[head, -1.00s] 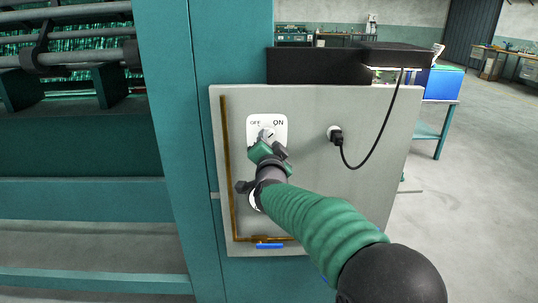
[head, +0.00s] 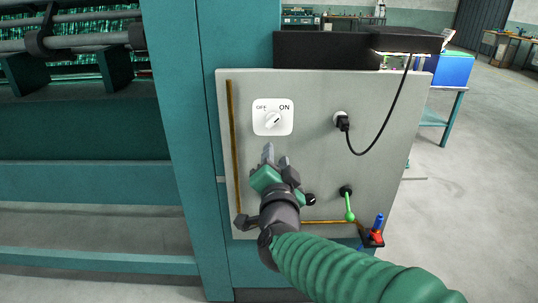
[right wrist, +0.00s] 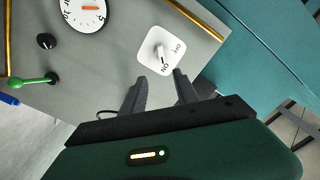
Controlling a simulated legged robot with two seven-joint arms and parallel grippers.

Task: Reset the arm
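The right gripper (head: 276,160) is in front of the grey control panel (head: 300,190), below the white OFF/ON switch plate (head: 260,122). In the head view its two fingertips are apart and clear of the switch knob (head: 273,120). The knob's pointer is tilted toward ON. In the right wrist view the gripper (right wrist: 160,88) is open and empty, with the knob (right wrist: 162,55) beyond its fingers, its pointer toward the ON mark. The left gripper is in neither view.
A black plug with a cord (head: 343,123) sits at the panel's right. Below are a green-handled lever (head: 349,205) and a red and blue control (head: 377,233). A round dial (right wrist: 85,12) shows in the wrist view. Open floor lies to the right.

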